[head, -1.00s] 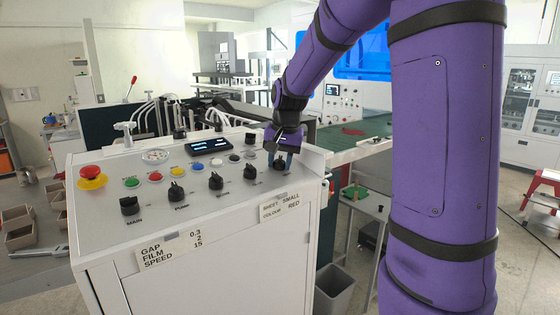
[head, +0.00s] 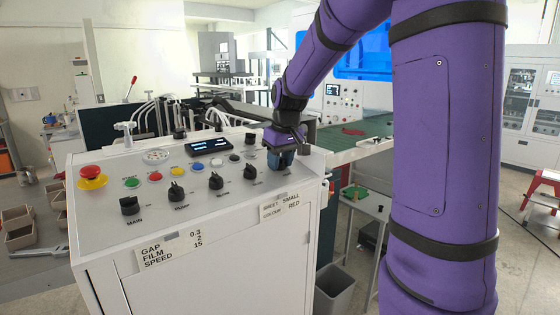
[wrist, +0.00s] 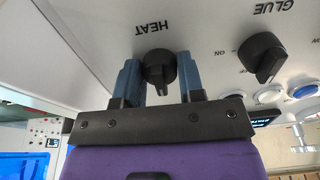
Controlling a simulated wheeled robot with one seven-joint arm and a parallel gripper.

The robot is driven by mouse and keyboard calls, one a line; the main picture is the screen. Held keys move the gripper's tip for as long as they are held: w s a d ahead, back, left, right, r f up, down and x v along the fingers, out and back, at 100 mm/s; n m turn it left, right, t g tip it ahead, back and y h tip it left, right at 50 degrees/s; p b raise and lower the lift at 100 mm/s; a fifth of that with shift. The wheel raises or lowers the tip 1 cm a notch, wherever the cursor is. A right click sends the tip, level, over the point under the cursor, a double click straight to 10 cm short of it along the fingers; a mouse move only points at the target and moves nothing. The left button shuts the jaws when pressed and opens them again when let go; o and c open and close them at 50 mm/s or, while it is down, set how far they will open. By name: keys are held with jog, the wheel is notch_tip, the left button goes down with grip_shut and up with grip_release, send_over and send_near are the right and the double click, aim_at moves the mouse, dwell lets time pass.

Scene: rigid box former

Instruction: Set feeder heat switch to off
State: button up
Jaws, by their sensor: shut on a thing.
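The heat switch (wrist: 160,68) is a round black knob by the HEAT label, which reads upside down in the wrist view. The two blue fingers of my gripper (head: 281,160) stand on either side of this knob, and the gripper is shut on it. The switch is at the right end of the front row on the white control panel (head: 105,160). In the head view my gripper hides the knob. The fingers also cover the panel markings beside it, so I cannot tell its setting.
The black glue knob (wrist: 265,58) is the nearest neighbour. Other black knobs run left along the panel to the main switch (head: 129,205). A red emergency button (head: 91,172) is at the panel's left. A grey bin (head: 333,290) stands on the floor below.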

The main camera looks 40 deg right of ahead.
dwell(0.4)
jog(key=o, duration=0.9)
jog(key=v, duration=1.1)
jog(key=shift+f, duration=0.1)
jog(key=s+a+f+t, duration=0.1)
jog(key=s+a, duration=0.3)
jog(key=s, duration=0.4)
jog(key=s+a+f+t, duration=0.1)
jog(key=s+a, duration=0.3)
jog(key=s, duration=0.4)
jog(key=s+a+f+t, duration=0.1)
jog(key=s+a+f, duration=0.1)
jog(key=s+a, duration=0.3)
jog(key=shift+s+f, duration=0.2)
jog(key=shift+s, duration=0.65)
jog(key=shift+s+f, duration=0.2)
jog(key=shift+s, duration=0.6)
